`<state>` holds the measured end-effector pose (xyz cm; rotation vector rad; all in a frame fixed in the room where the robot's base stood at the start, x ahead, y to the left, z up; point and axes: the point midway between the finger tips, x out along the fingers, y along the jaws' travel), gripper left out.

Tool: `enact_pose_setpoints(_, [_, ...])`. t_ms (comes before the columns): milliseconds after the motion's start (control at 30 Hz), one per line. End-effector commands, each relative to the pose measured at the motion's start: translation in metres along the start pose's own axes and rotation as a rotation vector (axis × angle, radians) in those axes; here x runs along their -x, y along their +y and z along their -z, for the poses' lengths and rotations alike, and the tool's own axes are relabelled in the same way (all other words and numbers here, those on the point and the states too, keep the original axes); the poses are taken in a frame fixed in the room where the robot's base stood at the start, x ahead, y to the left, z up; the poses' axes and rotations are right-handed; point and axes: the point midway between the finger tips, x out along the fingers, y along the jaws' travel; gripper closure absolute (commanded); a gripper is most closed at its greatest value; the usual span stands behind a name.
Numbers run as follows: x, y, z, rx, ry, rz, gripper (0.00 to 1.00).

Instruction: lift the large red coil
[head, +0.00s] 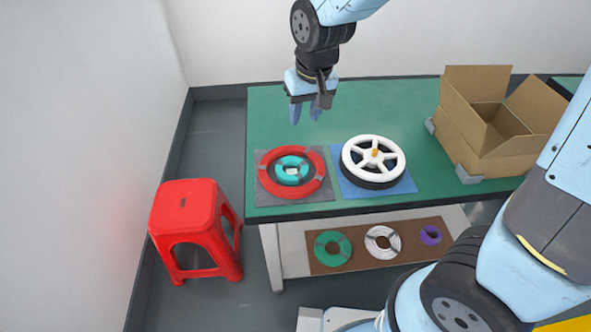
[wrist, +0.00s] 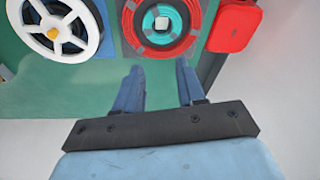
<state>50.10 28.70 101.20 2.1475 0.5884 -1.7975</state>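The large red coil (head: 316,187) lies flat on a grey mat (head: 274,191) at the table's front left. A smaller teal coil (head: 300,176) lies inside its ring, with a small white piece at the centre. In the wrist view the red coil (wrist: 191,47) is at the top, right of centre, with the teal coil (wrist: 150,18) inside it. My gripper (head: 305,118) hangs above the table, behind the coil and apart from it. Its fingers (wrist: 159,75) are spread with nothing between them, pointing toward the coil's side of the table.
A white spoked wheel on a black one (head: 359,145) sits on a blue mat right of the coil. An open cardboard box (head: 466,138) stands at the right. A red stool (head: 184,203) is left of the table. Several coils lie on the lower shelf (head: 349,262). The back left tabletop is clear.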

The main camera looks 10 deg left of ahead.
Motion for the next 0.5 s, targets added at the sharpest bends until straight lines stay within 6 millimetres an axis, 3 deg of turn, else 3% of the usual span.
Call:
enact_pose_setpoints(33, [-0.017,-0.018,0.001,0.031,-0.020,-0.003,0.61])
enact_pose_setpoints(200, [-0.055,-0.059,0.000,0.097,-0.054,-0.014,0.61])
enact_pose_setpoints(333, [-0.073,-0.078,-0.002,0.126,-0.066,-0.021,0.61])
enact_pose_setpoints(500, [-0.087,-0.087,-0.004,0.140,-0.073,-0.025,0.61])
